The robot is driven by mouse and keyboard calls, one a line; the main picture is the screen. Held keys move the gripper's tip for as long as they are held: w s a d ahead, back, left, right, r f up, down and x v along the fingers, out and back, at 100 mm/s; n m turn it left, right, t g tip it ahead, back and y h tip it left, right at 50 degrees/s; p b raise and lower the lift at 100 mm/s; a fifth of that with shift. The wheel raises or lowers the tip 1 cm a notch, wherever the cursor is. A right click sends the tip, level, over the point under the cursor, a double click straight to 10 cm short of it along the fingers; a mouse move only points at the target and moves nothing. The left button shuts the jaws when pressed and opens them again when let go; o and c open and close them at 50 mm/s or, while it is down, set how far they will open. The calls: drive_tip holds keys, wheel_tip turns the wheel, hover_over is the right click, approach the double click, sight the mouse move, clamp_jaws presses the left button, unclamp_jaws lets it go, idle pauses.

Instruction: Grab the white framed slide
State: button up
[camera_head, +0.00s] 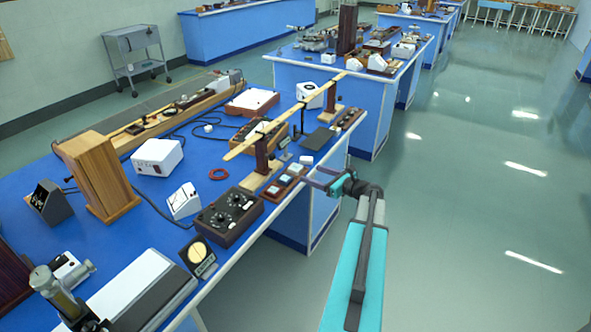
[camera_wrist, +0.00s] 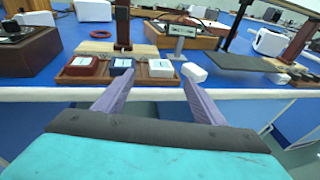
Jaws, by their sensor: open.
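A small white block (camera_wrist: 194,73), which looks like the white framed slide, lies at the right end of a brown wooden tray (camera_wrist: 100,81) near the bench's front edge. The tray holds a red framed slide (camera_wrist: 81,66), a blue framed slide (camera_wrist: 121,66) and a third pale-faced slide (camera_wrist: 161,68) whose frame colour is unclear. My gripper (camera_wrist: 150,92) is open and empty, just in front of the tray. Its right fingertip points at the white block. In the head view my gripper (camera_head: 313,178) is at the bench edge.
A pale wooden base with a dark post (camera_head: 262,155) stands behind the tray, carrying a long wooden rail (camera_head: 275,120). A small meter on a stand (camera_wrist: 182,32) and a dark flat plate (camera_wrist: 232,61) are close behind. A black control box (camera_head: 230,216) is left of the tray. The aisle is clear.

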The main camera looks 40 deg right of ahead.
sight(298, 169)
drive_tip(key=shift+w+f, duration=0.25)
drive_tip(key=shift+w, duration=1)
drive_tip(key=shift+w, duration=0.1)
drive_tip(key=shift+w+p, duration=1.05)
drive_tip(key=shift+w, duration=0.45)
drive_tip(key=shift+w+a+f, duration=0.1)
drive_tip(key=shift+w, duration=0.5)
drive_tip(key=shift+w+a+f, duration=0.15)
drive_tip(key=shift+w+f, duration=0.25)
drive_tip(key=shift+w, duration=0.2)
drive_tip(key=shift+s, duration=0.15)
drive_tip(key=shift+r, duration=0.1)
drive_tip(key=shift+s, duration=0.1)
drive_tip(key=c, duration=1.2)
